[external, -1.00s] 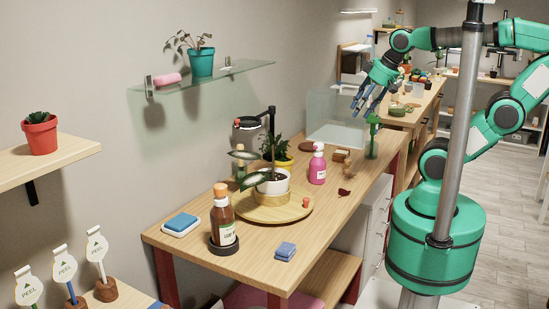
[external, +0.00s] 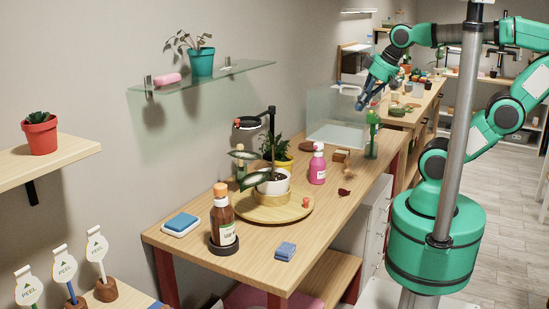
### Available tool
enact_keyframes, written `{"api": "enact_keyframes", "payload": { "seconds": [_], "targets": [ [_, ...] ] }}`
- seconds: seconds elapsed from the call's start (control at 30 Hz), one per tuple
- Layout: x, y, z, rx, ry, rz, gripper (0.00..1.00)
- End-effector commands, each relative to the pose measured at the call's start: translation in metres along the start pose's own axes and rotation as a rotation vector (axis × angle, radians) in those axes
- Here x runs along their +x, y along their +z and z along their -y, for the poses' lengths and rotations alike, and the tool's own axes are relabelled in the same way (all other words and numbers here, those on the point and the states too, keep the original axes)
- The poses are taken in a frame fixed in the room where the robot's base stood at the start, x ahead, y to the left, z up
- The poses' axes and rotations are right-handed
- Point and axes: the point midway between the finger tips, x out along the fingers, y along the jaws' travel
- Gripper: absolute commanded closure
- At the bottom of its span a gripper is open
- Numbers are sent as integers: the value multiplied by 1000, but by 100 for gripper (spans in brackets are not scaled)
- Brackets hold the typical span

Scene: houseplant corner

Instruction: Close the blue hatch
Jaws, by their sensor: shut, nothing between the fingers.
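I cannot make out a blue hatch for certain. A clear glass-like box (external: 330,125) stands at the far end of the wooden table against the wall. My gripper (external: 361,106), with blue-grey fingers, is above the far end of the table, at the box's right side in the picture. Its fingers are together and hold nothing. I cannot tell whether they touch the box.
A green bottle (external: 372,140) stands just below my gripper. A pink bottle (external: 317,168), a potted plant (external: 272,183) on a round wooden board (external: 292,211), a brown bottle (external: 222,222) and blue sponges (external: 285,251) are on the table (external: 335,225).

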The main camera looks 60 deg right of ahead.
Motion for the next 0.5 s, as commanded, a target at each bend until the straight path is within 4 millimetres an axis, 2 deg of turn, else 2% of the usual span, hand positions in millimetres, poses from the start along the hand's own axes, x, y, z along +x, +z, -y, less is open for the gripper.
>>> {"api": "enact_keyframes", "payload": {
  "seconds": [0.13,0.27,0.5],
  "targets": [
    [-32,-18,0,0,0,-6,100],
    [-38,-39,10,41,-18,13,100],
    [-47,-96,42,171,-59,53,100]
  ]
}}
